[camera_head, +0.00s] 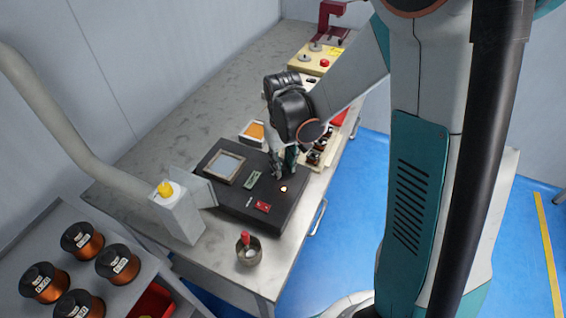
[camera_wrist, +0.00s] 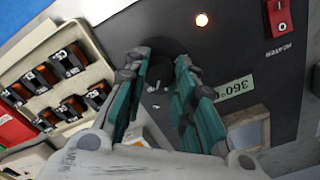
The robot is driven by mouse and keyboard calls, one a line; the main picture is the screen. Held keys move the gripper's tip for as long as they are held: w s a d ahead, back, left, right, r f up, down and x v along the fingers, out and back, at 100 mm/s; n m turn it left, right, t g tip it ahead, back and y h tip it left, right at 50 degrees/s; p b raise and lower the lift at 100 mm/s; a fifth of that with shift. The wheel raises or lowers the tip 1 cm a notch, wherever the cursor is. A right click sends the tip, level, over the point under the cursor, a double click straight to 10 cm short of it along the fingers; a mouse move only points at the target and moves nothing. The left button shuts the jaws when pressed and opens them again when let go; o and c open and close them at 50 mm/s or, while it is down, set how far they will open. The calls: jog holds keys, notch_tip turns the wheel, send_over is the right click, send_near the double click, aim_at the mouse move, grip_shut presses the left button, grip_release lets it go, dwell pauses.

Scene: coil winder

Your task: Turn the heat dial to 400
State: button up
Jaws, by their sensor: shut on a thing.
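The heat dial (camera_wrist: 163,60) is a dark knob on the black panel (camera_head: 232,215), mostly hidden between my fingers in the wrist view. My gripper (camera_head: 282,172) reaches down to the panel's right side; in the wrist view, the two green-lined fingers (camera_wrist: 162,66) are shut on the dial from both sides. A pale green display (camera_wrist: 232,88) beside the dial reads about 360, seen tilted; it also shows in the head view (camera_head: 253,179), too small to read there. A small lamp (camera_wrist: 202,19) near the dial glows.
A red switch (camera_wrist: 278,18) and a framed window (camera_head: 224,167) share the panel. A parts tray (camera_wrist: 60,75) lies close beside my gripper. A metal cup with a red-handled tool (camera_head: 249,250) stands at the near edge. An extraction duct (camera_head: 180,213) stands at the left.

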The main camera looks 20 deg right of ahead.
aim_at(283, 166)
jog(key=shift+m, duration=0.6)
jog(key=o, duration=1.1)
notch_tip(283, 166, up, 12)
jog(key=shift+r, duration=0.1)
jog(key=s+r+t, duration=0.2)
jog(key=s, duration=0.3)
jog(key=s+r+t, duration=0.2)
jog(key=s, duration=0.3)
jog(key=s+r+t, duration=0.2)
jog(key=s+t, duration=0.1)
jog(key=s, duration=0.2)
jog(key=shift+s, duration=0.2)
